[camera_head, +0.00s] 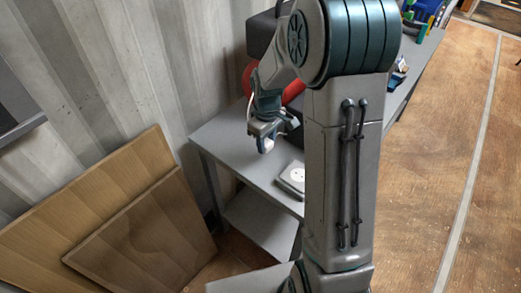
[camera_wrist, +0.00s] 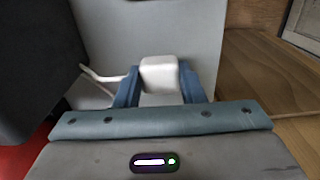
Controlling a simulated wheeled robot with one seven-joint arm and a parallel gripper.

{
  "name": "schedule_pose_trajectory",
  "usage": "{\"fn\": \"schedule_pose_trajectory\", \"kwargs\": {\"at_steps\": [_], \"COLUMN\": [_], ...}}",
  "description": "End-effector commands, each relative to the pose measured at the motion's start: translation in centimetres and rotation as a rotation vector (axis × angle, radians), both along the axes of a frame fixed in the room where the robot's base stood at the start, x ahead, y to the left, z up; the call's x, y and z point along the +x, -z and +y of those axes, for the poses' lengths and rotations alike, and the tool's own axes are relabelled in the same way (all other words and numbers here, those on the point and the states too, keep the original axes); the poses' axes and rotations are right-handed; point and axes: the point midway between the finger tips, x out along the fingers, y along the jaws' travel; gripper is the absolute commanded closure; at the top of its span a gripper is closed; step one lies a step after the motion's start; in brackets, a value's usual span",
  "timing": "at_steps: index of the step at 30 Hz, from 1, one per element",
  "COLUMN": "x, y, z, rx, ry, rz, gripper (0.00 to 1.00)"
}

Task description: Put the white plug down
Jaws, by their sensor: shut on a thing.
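The white plug (camera_wrist: 159,74) is held between the two blue fingers of my gripper (camera_wrist: 160,88) in the wrist view. A white cord (camera_wrist: 101,77) runs from the plug to the left. In the head view my gripper (camera_head: 264,138) is over the grey table (camera_head: 230,140), near its left part. I cannot tell the exact gap between the plug and the table top. A pale socket plate (camera_head: 294,177) lies on the table to the right of and nearer than my gripper, partly hidden by my arm.
A dark object with a red part (camera_head: 250,77) stands at the back of the table. Wooden boards (camera_head: 140,235) lean on the corrugated wall at left. The table top just left of my gripper is clear. Several small items (camera_head: 398,72) lie farther along the table.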

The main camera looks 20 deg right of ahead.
Motion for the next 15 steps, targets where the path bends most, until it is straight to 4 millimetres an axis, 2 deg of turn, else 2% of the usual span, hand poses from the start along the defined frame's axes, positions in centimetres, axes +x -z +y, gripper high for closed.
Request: {"fn": "schedule_pose_trajectory", "kwargs": {"at_steps": [4, 15], "x": [0.6, 0.6], "y": [0.8, 4.9], "z": [1.3, 1.3], "rx": [0.0, -0.002], "ry": [0.001, 0.003], "rz": [0.0, 0.0], "gripper": [1.0, 1.0]}}
